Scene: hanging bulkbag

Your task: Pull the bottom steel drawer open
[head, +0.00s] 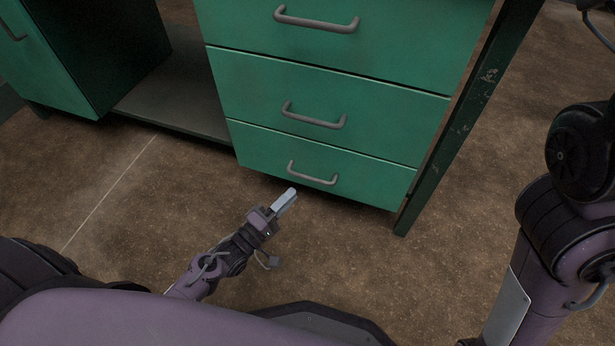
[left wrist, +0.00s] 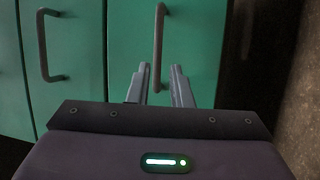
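The bottom drawer (head: 365,182) is the lowest of the green drawer fronts in the head view and looks closed, flush with those above. Its grey bar handle (head: 312,174) runs across the front. My left gripper (head: 290,194) is just in front of and below this handle. In the left wrist view the two fingers (left wrist: 161,86) are apart with a gap between them, and the bottom drawer's handle (left wrist: 159,48) stands just beyond the fingertips, roughly in line with the gap. Nothing is between the fingers. My right gripper is out of view; only part of the right arm shows.
The middle drawer's handle (head: 314,117) is above, and also shows in the left wrist view (left wrist: 46,45). A dark green table leg (head: 459,125) stands right of the drawers. A lower shelf (head: 178,95) is at left. The brown floor (head: 390,275) in front is clear.

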